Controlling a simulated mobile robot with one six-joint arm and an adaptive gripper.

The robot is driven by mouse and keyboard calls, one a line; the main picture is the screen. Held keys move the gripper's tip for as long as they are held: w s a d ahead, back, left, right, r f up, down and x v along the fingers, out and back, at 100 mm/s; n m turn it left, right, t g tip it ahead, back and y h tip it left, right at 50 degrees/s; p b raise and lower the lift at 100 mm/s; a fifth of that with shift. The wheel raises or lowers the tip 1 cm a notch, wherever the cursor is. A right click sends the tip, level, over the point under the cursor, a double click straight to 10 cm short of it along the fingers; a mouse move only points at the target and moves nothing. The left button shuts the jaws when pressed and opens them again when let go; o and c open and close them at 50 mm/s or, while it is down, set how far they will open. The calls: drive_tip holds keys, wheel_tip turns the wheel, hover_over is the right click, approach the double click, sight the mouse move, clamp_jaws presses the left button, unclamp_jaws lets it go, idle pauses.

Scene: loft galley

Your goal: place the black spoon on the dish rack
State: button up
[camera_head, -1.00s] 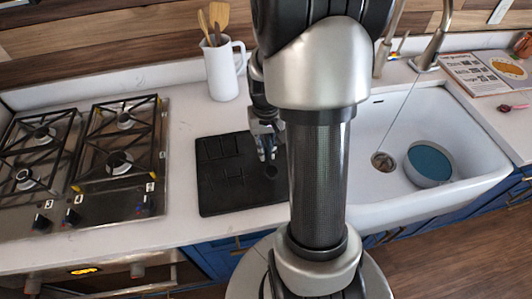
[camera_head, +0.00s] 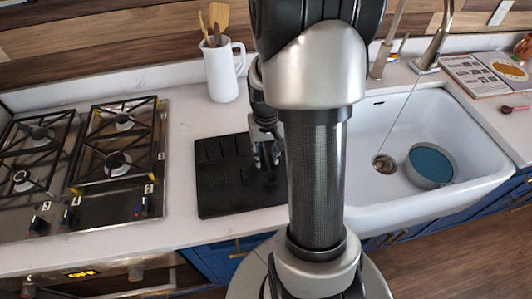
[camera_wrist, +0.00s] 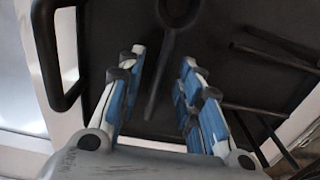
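The black spoon (camera_wrist: 160,75) is between my fingers in the wrist view, its round bowl at the top edge and its handle pointing down. It lies over the dark surface of the black dish rack (camera_wrist: 110,25); whether it rests fully on it is hard to tell. My gripper (camera_wrist: 160,85) is open, with a gap on both sides of the spoon handle. In the head view my gripper (camera_head: 264,163) is low over the right part of the dish rack (camera_head: 222,205), which lies flat on the counter. The spoon is hard to make out there, dark on dark.
The white sink (camera_head: 385,125) with a blue-filled round bowl (camera_head: 430,165) is right of the rack. A stove (camera_head: 90,165) is at left. A white jug (camera_head: 221,72) with wooden utensils stands behind the rack. Dark rods (camera_wrist: 275,45) show at right in the wrist view.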

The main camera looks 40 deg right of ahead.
sight(266, 158)
wheel_tip(266, 158, up, 12)
drive_tip(key=p, duration=0.4)
drive_tip(key=s+a+r+n+t, duration=0.2)
drive_tip(key=s+a+r+n, duration=0.1)
drive_tip(key=a+r, duration=0.85)
drive_tip(key=s+a+r+n+t, duration=0.1)
drive_tip(key=s+a+n+t, duration=0.1)
drive_tip(key=s+a, duration=0.6)
drive_tip(key=shift+a+r+n+t, duration=0.2)
drive_tip(key=shift+a+n+t, duration=0.1)
drive_tip(key=shift+a+n, duration=0.5)
drive_tip(key=shift+a, duration=0.1)
drive_tip(key=shift+d, duration=0.2)
